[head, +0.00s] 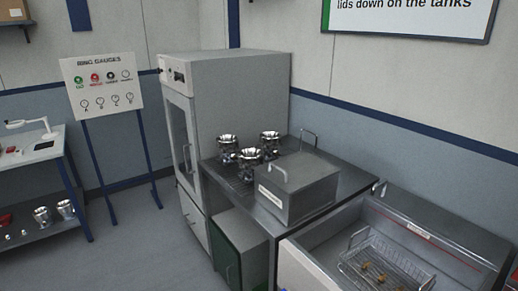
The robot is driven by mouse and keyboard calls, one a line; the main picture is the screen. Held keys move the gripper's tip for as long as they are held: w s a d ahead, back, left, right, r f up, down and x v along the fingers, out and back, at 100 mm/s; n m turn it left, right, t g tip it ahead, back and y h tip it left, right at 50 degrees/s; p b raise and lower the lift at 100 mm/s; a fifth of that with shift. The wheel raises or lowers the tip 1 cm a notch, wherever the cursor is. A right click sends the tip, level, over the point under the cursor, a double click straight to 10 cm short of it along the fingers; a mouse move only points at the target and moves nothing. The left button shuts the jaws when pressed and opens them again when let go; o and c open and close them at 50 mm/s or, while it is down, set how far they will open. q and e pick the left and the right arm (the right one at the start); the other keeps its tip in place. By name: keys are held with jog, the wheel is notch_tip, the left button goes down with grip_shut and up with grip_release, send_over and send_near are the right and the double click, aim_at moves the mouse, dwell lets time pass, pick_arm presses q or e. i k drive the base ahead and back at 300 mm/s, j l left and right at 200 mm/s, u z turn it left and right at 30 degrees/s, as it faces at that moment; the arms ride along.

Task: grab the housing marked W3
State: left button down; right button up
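Several shiny metal flared parts that look like the housings are in the head view. One housing (227,143), a second (270,141) and a third (249,158) stand close together on the dark bench top behind a grey lidded box. Two similar ones, a housing (41,215) and another (66,208), stand on the lower shelf at the left. I cannot read any W3 mark on them at this size. Neither of my grippers is in view.
The grey box (297,190) with a raised handle stands in front of the bench housings. An open tank (312,262) with a wire basket (385,268) of small brass parts is at lower right. A tall grey cabinet (235,90) stands behind. The floor (140,245) at left is clear.

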aim_at(270, 141)
jog(key=i+j, duration=0.2)
jog(key=i+j+z, duration=0.1)
jog(key=i+j, duration=0.15)
jog(key=j, duration=0.2)
jog(key=i+j, duration=0.2)
jog(key=j, duration=0.15)
jog(key=i+j+z, duration=0.1)
jog(key=j, duration=0.25)
jog(key=i+j, duration=0.45)
jog(key=j, duration=0.25)
jog(key=i+j+z, duration=0.1)
jog(key=j, duration=0.25)
jog(key=i+j+z, duration=0.1)
jog(key=i, duration=0.4)
jog(key=i+j, duration=0.35)
jog(key=i, duration=0.15)
jog(key=i+j+z, duration=0.15)
jog(key=i, duration=0.6)
